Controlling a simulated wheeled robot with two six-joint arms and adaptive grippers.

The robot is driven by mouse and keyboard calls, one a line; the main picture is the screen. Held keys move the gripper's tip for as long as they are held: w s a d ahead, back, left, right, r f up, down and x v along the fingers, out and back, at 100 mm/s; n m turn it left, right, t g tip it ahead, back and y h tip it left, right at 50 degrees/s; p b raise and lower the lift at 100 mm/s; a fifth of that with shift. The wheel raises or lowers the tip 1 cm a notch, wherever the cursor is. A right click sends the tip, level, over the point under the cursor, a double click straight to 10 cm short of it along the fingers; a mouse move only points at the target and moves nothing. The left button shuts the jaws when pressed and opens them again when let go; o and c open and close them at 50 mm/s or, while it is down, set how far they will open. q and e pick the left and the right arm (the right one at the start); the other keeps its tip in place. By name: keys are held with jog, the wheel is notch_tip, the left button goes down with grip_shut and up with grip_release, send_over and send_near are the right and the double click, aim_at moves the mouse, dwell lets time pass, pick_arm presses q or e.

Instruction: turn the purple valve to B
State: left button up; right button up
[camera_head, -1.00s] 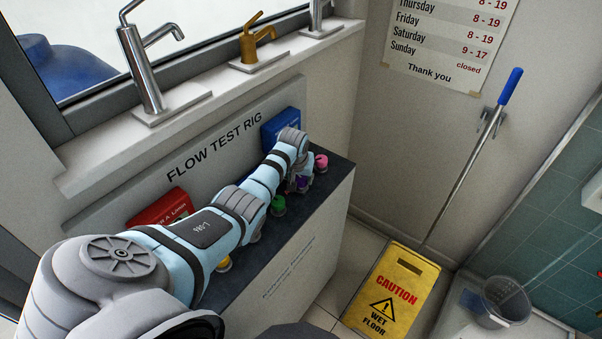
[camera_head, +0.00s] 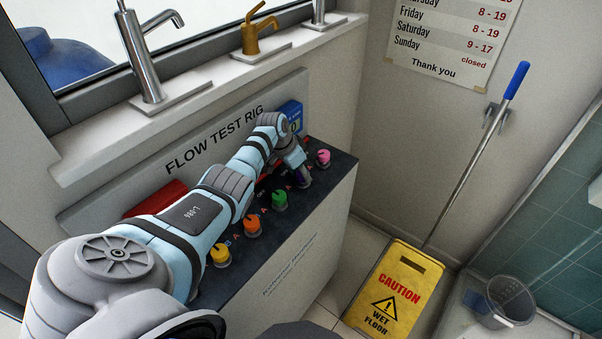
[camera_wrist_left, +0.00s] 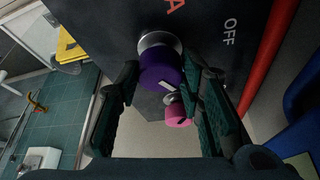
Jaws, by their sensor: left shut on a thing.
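The purple valve (camera_wrist_left: 160,72) is a round knob with a white mark on its face, on a metal collar on the dark panel (camera_wrist_left: 105,25). My left gripper (camera_wrist_left: 160,110) has one finger on each side of the knob and is shut on it. Printed "A" and "OFF" show on the panel beside it; "B" is not visible there. I cannot tell which label the mark points to. In the head view my left gripper (camera_head: 304,180) reaches down over the rig and mostly hides the purple valve. My right gripper is not in view.
A pink valve (camera_head: 323,157) stands just right of my gripper. Green (camera_head: 279,199), orange (camera_head: 252,225) and yellow (camera_head: 219,255) valves stand to its left on the rig. A blue box (camera_head: 291,113) and a red box (camera_head: 160,196) sit behind. A yellow caution sign (camera_head: 391,292) stands on the floor.

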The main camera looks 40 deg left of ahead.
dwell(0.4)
pick_arm(q)
jog(key=o, duration=1.2)
jog(key=shift+w+f, duration=0.1)
jog(key=shift+c, duration=0.2)
jog(key=v, duration=1.2)
jog(key=shift+a, duration=0.1)
